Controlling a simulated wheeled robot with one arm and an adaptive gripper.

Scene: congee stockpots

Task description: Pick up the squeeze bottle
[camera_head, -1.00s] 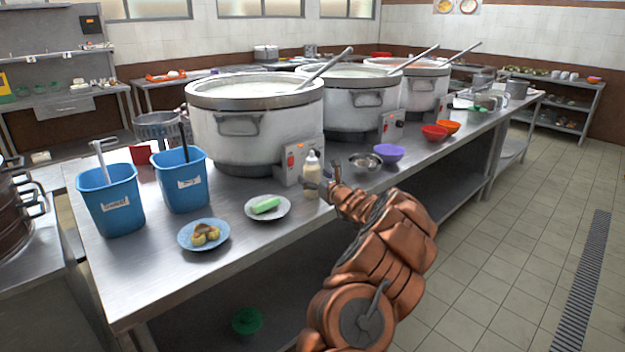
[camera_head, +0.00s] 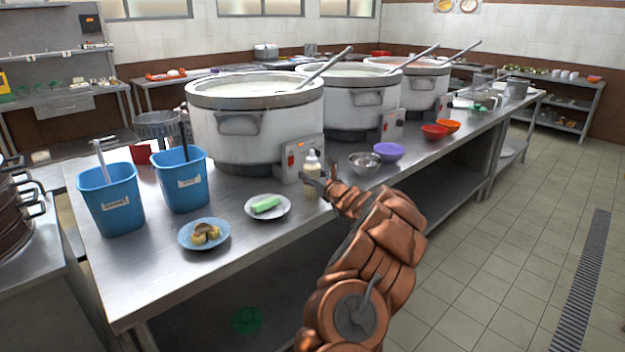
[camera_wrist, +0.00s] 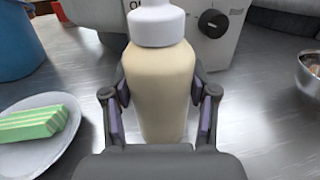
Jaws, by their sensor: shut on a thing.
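The squeeze bottle (camera_head: 312,178) is cream-coloured with a white cap and stands upright near the front edge of the steel counter, in front of a stockpot's control box. In the wrist view the bottle (camera_wrist: 160,85) fills the middle, between the two fingers of my gripper (camera_wrist: 160,110). The finger pads are against its sides, so the gripper is shut on it. In the head view my gripper (camera_head: 318,184) is at the bottle from the right. The bottle's base is partly hidden by the gripper in the wrist view.
A white plate with a green-and-white block (camera_head: 266,205) lies left of the bottle. A metal bowl (camera_head: 364,162) and a purple bowl (camera_head: 389,152) stand to the right. The large stockpot (camera_head: 255,125) and its control box (camera_head: 300,158) are close behind.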

